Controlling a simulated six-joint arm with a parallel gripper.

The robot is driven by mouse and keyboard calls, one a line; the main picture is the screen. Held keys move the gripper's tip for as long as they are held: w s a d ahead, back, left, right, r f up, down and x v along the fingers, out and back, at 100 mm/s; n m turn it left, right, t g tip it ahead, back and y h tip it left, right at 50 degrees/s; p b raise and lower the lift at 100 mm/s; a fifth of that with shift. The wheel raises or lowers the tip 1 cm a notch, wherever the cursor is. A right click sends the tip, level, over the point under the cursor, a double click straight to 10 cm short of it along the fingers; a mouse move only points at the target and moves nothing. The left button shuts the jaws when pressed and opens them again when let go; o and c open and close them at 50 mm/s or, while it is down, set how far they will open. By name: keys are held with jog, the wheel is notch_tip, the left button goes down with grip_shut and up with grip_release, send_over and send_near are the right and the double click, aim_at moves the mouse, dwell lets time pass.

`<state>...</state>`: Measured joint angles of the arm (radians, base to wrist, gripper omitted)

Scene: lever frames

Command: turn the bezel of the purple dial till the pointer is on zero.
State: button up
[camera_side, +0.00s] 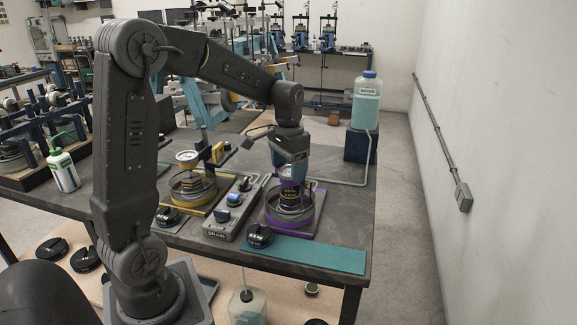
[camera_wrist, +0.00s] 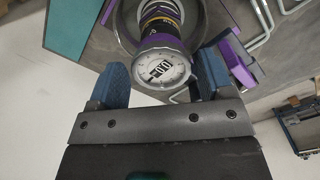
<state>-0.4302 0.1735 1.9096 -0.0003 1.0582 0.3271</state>
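The purple dial (camera_wrist: 160,68) has a round white face with a dark centre window, and a purple collar behind it. In the wrist view it lies between the two blue finger pads of my gripper (camera_wrist: 163,64). The fingers are apart, with a small gap showing on each side of the dial, so my gripper is open.
A yellow-framed stand with a yellow dial (camera_side: 187,157) is to the left. A grey control box (camera_side: 233,208) with knobs marked DRAIN sits between the stands. A teal mat (camera_side: 318,257) lies in front. A water bottle (camera_side: 367,100) stands on a blue block at the back right.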

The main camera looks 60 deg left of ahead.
aim_at(289, 171)
jog(key=shift+o, duration=1.1)
jog(key=shift+r, duration=0.1)
notch_tip(289, 171, up, 14)
jog(key=shift+f, duration=0.2)
jog(key=s+d+f+t, duration=0.2)
jog(key=s+d+f, duration=0.1)
jog(key=s+d, duration=0.5)
jog(key=s+d+f+m+t, duration=0.1)
jog(key=s+d+f+t, duration=0.2)
jog(key=s+d, duration=0.5)
jog(key=shift+f+t, duration=0.3)
jog(key=shift+f, duration=0.3)
jog(key=shift+w+d, duration=0.1)
dwell(0.4)
